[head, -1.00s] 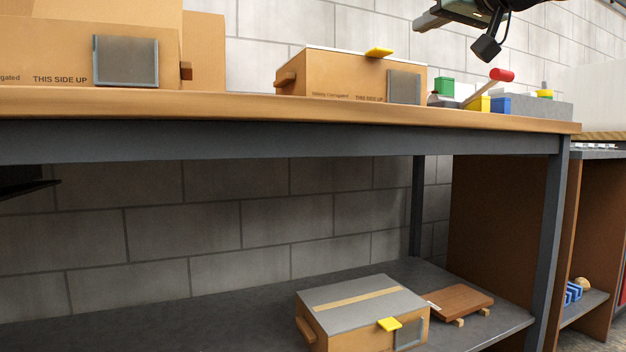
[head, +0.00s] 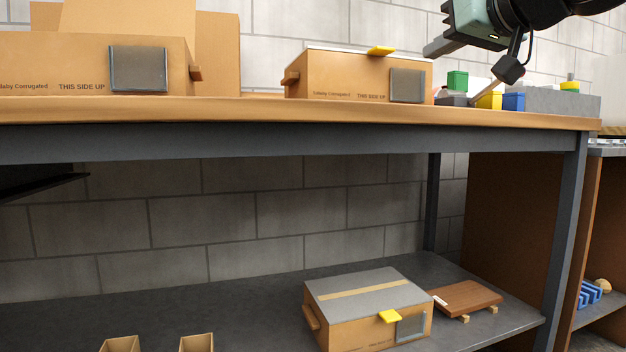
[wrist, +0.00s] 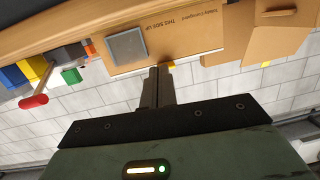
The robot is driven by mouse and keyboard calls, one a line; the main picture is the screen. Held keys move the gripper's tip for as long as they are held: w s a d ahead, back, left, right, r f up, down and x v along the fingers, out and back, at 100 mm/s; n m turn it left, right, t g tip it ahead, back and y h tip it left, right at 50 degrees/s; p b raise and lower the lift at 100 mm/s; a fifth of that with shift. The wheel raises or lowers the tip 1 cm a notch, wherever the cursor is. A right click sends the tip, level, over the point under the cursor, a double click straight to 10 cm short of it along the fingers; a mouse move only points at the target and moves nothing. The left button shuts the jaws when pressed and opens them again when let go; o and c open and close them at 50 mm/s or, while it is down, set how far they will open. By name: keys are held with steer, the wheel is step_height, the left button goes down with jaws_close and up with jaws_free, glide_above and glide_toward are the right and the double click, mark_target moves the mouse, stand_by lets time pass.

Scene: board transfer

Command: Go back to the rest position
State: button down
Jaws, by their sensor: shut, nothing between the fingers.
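My gripper (head: 438,47) is in the air at the top right of the head view, above the right end of the wooden workbench (head: 300,112). In the wrist view my gripper (wrist: 154,72) has its two fingers together with nothing between them. The fingertips show just below a cardboard box (wrist: 190,32) with a grey panel, and appear apart from it. The same box (head: 335,78) stands on the bench in the head view.
A larger open box (head: 60,62) stands at the bench's left. Small coloured blocks (head: 490,100) and a grey tray (head: 550,100) are at the right end. The lower shelf holds a grey-topped box (head: 365,300) and a brown board (head: 466,298).

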steer(key=s+a+f+n+g+p, duration=0.1)
steer(key=s+a+f+g+p, duration=0.35)
steer(key=f, duration=0.55)
steer(key=s+a+f+n+g+p, duration=0.1)
steer(key=s+a+f+g+p, duration=0.4)
steer(key=f, duration=0.4)
steer(key=s+d+f+g+h+p, duration=0.1)
steer(key=s+f+g+h+p, duration=0.1)
steer(key=s+f, duration=0.35)
steer(key=s+d+f+n+g+h+p, duration=0.1)
steer(key=s+d+f+g+h+p, duration=0.15)
steer(key=s, duration=0.55)
steer(key=s+d+f+g+h+p, duration=0.1)
steer(key=s+f+p, duration=0.25)
steer(key=s, duration=0.35)
step_height(320, 180, up, 36)
steer(key=p, duration=3.5)
steer(key=shift+w+a+r+p, duration=0.25)
steer(key=shift+w+a+p, duration=0.05)
steer(key=shift+p, duration=0.05)
